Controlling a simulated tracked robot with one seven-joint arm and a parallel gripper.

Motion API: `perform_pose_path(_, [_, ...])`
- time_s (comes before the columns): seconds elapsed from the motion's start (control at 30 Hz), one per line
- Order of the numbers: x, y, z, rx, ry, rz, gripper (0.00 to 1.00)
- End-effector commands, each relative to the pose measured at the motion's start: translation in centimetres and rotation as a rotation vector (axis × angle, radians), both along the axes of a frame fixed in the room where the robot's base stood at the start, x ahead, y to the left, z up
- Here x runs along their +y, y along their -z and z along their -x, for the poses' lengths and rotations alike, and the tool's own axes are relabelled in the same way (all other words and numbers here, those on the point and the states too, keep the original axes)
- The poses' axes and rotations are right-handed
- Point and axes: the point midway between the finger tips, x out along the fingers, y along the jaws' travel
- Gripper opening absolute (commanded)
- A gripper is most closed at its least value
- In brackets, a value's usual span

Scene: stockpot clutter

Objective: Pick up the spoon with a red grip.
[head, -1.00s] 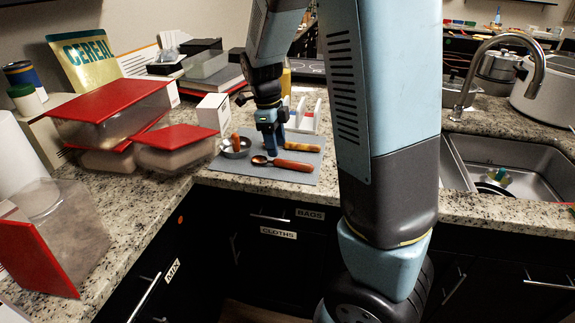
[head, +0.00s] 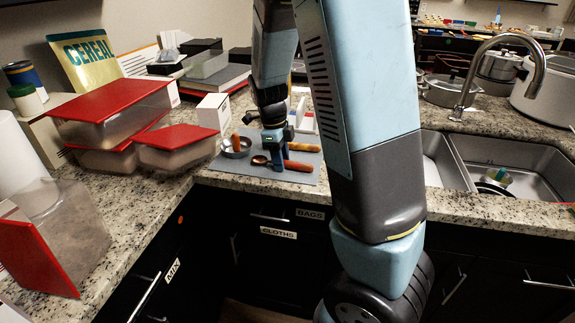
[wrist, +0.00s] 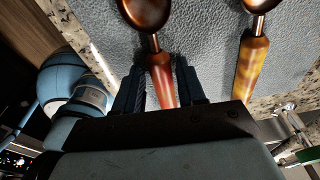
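The spoon with a red grip lies on a grey mat (head: 230,168); its red grip (head: 298,166) points right and its dark bowl (head: 260,160) left in the head view. My gripper (head: 278,157) is down at this spoon. In the wrist view, my gripper (wrist: 162,88) has one finger on each side of the red grip (wrist: 160,72), with narrow gaps showing. The fingers look open around it, not clamped. The spoon bowl (wrist: 146,12) lies beyond the fingertips. A second spoon with a yellow-amber grip (wrist: 251,65) lies to the right, apart from the fingers.
A small metal bowl (head: 236,151) holding an orange-brown handle (head: 235,141) stands left of my gripper. A white box (head: 213,114) and red-lidded containers (head: 174,148) stand further left. A white rack (head: 304,122) is behind. The sink (head: 520,165) is at right.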

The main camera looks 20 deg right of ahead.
Motion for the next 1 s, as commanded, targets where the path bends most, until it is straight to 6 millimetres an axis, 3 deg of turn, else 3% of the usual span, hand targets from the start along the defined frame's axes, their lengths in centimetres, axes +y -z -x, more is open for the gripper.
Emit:
perform_pose_path(0.4, [0.0,0.0,0.0,0.000,0.000,0.000,0.00])
perform_pose_path(0.77, [0.0,-0.4,0.0,-0.001,0.000,0.000,0.00])
perform_pose_path(1.0, [0.1,-3.5,0.1,-0.004,-0.001,-0.002,0.00])
